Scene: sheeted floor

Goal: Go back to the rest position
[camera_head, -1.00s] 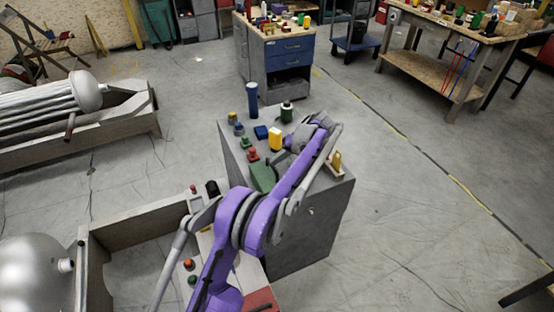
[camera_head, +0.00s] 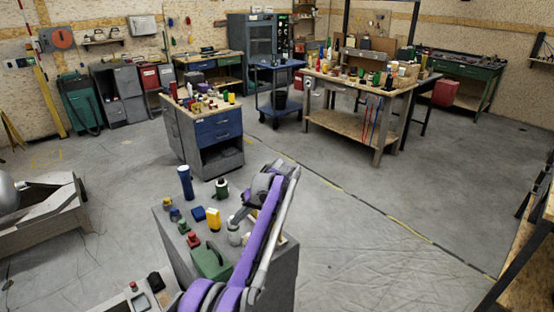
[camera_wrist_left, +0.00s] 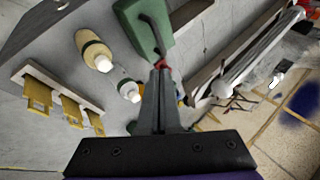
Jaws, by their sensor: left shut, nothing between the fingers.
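My left arm is purple and grey and rises from the bottom middle of the head view over the grey cabinet (camera_head: 272,275). Its wrist is folded above the cabinet top, and the fingertips are hard to make out there. In the left wrist view my left gripper (camera_wrist_left: 160,68) is shut, with its grey fingers together and nothing between them. A green box with a handle (camera_wrist_left: 148,28) lies beyond the fingertips, and it also shows in the head view (camera_head: 210,262). My right gripper is not in view.
The wrist view shows two bottles and a rack with yellow pieces (camera_wrist_left: 40,95). A blue drawer unit (camera_head: 215,133) and a workbench (camera_head: 345,122) stand behind.

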